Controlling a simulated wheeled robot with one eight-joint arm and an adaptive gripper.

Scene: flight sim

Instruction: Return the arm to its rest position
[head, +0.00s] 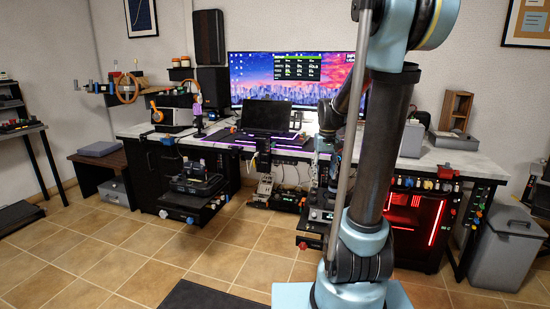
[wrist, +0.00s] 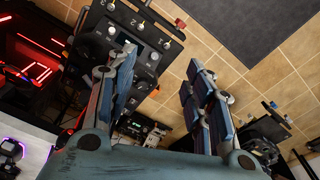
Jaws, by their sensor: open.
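My arm (head: 378,150) rises in the right half of the head view, with light blue joints and dark links. It bends at the top, and a further link comes down behind the upright one toward the desk. My gripper is mostly hidden behind the arm in the head view. In the wrist view my gripper (wrist: 163,85) shows two blue-padded fingers spread wide apart. Nothing is held between them; tile floor and some equipment show through the gap.
A desk (head: 477,160) with a laptop (head: 266,118) and a wide monitor (head: 290,78) stands ahead. Control panels (head: 195,185) and a red-lit case (head: 414,225) sit under it. A grey bin (head: 506,250) stands at right. Tile floor at front left is clear around a dark mat (head: 210,296).

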